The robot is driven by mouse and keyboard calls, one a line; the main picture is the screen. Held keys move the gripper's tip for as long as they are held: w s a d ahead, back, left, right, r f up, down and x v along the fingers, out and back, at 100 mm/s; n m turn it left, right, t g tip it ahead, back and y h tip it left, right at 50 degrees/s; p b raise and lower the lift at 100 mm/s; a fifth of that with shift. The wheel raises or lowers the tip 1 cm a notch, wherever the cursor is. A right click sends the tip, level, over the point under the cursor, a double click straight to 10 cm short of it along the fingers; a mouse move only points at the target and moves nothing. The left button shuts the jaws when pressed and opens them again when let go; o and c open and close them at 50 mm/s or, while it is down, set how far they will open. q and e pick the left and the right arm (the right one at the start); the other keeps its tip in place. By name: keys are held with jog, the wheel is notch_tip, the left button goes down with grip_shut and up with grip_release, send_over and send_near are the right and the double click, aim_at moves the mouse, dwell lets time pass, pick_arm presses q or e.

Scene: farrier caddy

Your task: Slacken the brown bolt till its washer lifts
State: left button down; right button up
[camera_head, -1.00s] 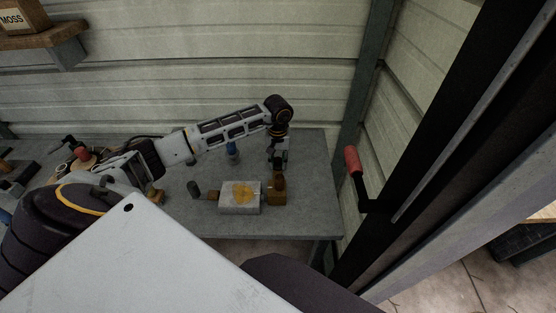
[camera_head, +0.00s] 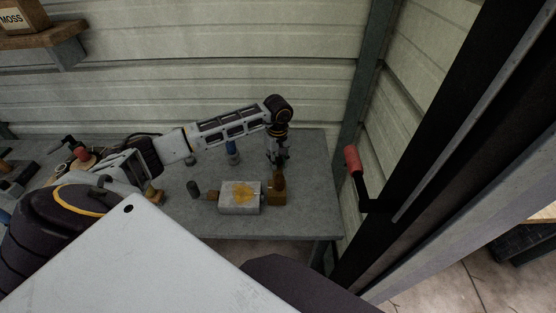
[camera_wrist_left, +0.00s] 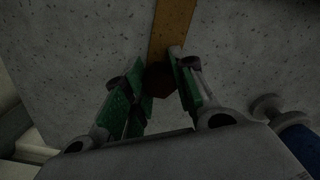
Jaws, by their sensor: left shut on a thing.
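The brown bolt (camera_head: 279,178) stands upright at the brown block (camera_head: 276,198), at the right end of the grey block with a yellow patch (camera_head: 239,196). My left gripper (camera_head: 279,166) points down from above, with its fingers around the bolt's top. In the left wrist view the bolt's dark brown head (camera_wrist_left: 159,80) sits between the green-padded fingers (camera_wrist_left: 160,88), and the gripper is shut on it. The washer cannot be made out; head and fingers cover that spot. My right gripper is not in view.
A dark cylinder (camera_head: 193,188) stands left of the grey block. A blue-bodied item (camera_head: 233,151) stands behind it, under my left forearm. The grey bench (camera_head: 310,190) is clear to the right, up to its edge. A red-handled lever (camera_head: 352,160) rises beyond that edge.

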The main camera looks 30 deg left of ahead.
aim_at(278, 159)
pick_arm(q)
jog(key=shift+s+f, duration=0.15)
jog(key=shift+f, duration=0.05)
dwell(0.5)
jog(key=c, duration=1.3)
grip_release()
jog(key=shift+r, duration=0.15)
jog(key=shift+r, duration=0.35)
jog(key=shift+r+p, duration=1.15)
jog(key=shift+r, duration=1.05)
